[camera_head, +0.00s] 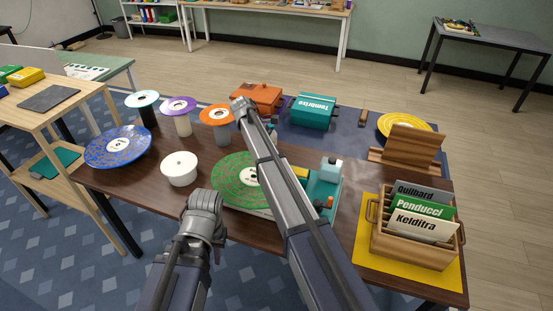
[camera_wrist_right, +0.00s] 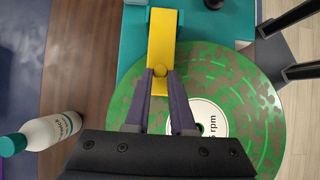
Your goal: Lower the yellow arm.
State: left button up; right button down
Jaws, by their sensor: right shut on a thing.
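The yellow arm (camera_wrist_right: 162,38) belongs to a teal record player (camera_wrist_right: 130,60) with a green record (camera_wrist_right: 235,95). In the wrist view my right gripper (camera_wrist_right: 163,84) has its two fingers on either side of the yellow arm's near end, by a round yellow knob, and is shut on it over the record. How high the arm stands above the record is hard to judge. In the head view a yellow piece (camera_head: 301,172) shows beside my right arm, which hides that gripper. My left arm stands folded left of the green record (camera_head: 236,180); its fingers do not show clearly.
A white bottle with a teal cap (camera_wrist_right: 45,132) stands near my right gripper. A white cylinder (camera_head: 180,168) and a blue record (camera_head: 118,146) are on the left. A wooden crate of sleeves (camera_head: 415,243) stands at right, and a teal box (camera_head: 312,112) behind.

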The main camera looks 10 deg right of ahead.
jog(key=shift+s, duration=0.1)
jog(key=c, duration=0.8)
grip_release()
jog(key=shift+o, duration=0.2)
jog(key=p+v, duration=0.6)
jog(key=v, duration=0.1)
jog(key=shift+w+a+r+p, duration=0.2)
jog(key=shift+r+p, duration=0.1)
jog(key=s+a+f+m+t+y, duration=0.1)
jog(key=s+a+m, duration=0.1)
jog(key=s, duration=0.9)
jog(key=s+a+f+m+t+y, duration=0.1)
jog(key=s+a+m+y, duration=0.1)
jog(key=s, duration=0.9)
jog(key=s+a+f+m+t+y, duration=0.1)
jog(key=s+a+m, duration=0.2)
jog(key=s+a, duration=0.3)
jog(key=s, duration=0.5)
jog(key=shift+f+t, duration=0.25)
jog(key=shift+t, duration=0.05)
